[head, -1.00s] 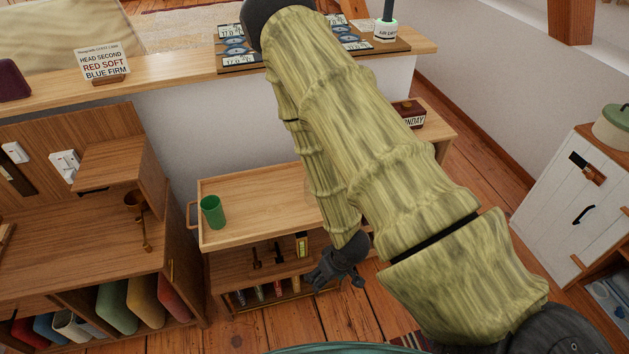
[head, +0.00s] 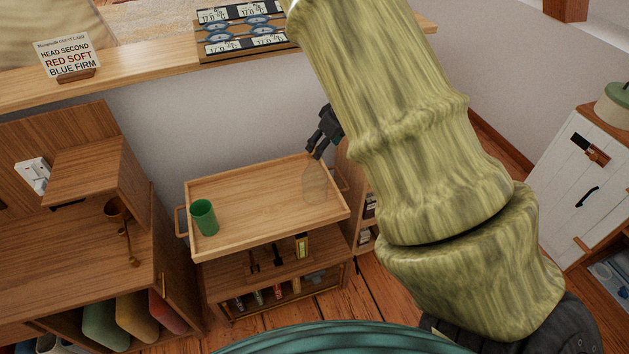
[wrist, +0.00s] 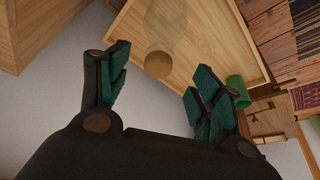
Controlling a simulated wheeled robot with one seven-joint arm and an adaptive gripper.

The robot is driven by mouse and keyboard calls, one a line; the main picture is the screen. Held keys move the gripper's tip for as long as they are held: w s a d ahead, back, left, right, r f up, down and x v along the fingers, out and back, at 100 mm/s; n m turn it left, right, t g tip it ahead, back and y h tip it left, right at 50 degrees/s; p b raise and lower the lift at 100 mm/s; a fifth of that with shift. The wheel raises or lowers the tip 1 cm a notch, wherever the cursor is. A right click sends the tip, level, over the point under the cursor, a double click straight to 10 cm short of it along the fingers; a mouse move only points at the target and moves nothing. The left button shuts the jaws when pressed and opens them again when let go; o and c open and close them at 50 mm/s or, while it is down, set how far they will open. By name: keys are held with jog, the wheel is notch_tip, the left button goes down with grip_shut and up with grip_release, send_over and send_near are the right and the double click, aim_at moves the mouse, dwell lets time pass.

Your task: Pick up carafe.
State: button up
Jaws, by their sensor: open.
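A see-through carafe (head: 315,184) stands at the right end of the wooden tray-top of a small trolley (head: 265,235). Its outline is faint. In the wrist view the clear carafe (wrist: 167,20) shows ahead, with a round tan part (wrist: 158,65) at its near end, seen between my fingers. My gripper (head: 314,152) is open and empty. It hangs just above the carafe near the trolley's back right corner, fingers pointing down. I cannot tell whether any finger touches the carafe.
A green cup (head: 204,217) stands at the trolley top's left end; the middle is clear. A raised rim edges the top. A pale wall (head: 230,130) rises behind, under a wooden ledge (head: 150,78). A wooden cabinet (head: 75,240) stands left.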

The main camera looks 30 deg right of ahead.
aim_at(315, 160)
jog(key=shift+p+x, duration=0.3)
jog(key=shift+x, duration=4.7)
jog(key=shift+s, duration=0.1)
grip_shut()
